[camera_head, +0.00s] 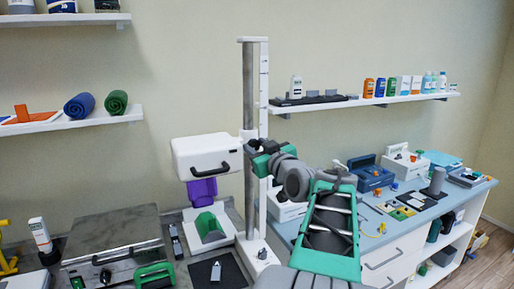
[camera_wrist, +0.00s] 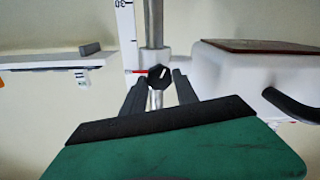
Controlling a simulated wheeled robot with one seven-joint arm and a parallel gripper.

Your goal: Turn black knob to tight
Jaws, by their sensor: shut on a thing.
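The black knob (camera_wrist: 160,76) shows in the wrist view at the front of the grey vertical post (camera_wrist: 153,25), with a small white mark on its face. My gripper (camera_wrist: 159,84) is shut on the knob, one dark finger on each side. In the head view my gripper (camera_head: 250,146) reaches the post (camera_head: 249,90) from the right, just beside the white head unit (camera_head: 206,155). The knob is hidden or too small to make out there. I cannot read any tight or loose marking.
A white scale (camera_wrist: 126,35) with a red pointer stands beside the post. The white unit's black handle (camera_wrist: 290,103) is close on the right in the wrist view. Below are a purple part (camera_head: 202,188) and a green cradle (camera_head: 210,226). A wall shelf (camera_head: 365,102) runs behind.

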